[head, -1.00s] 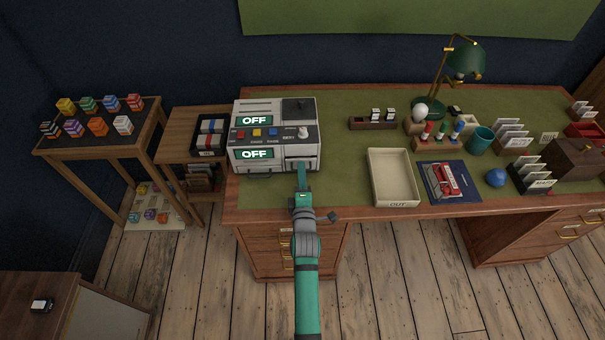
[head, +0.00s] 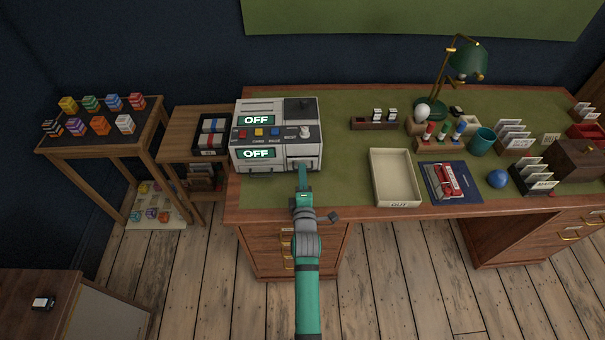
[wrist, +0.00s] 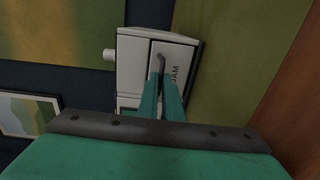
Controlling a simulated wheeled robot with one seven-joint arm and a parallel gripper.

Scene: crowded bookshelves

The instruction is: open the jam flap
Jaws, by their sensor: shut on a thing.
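The pale grey machine (head: 276,108) stands at the left end of the desk. Its two small screens read OFF. The jam flap (wrist: 175,52), lettered JAM, shows in the wrist view as a pale panel with a thin grey bent handle (wrist: 161,61). The flap looks closed against the machine, though the fingers cover part of it. My gripper (wrist: 161,78) is shut on the handle. In the head view my gripper (head: 303,166) is at the lower right of the machine's front, and hides part of the flap.
Right of my gripper are an empty cream OUT tray (head: 394,178) and a red stapler-like thing (head: 449,180) on a blue mat. A small wooden table (head: 188,140) stands left of the desk. The floor before the desk is clear.

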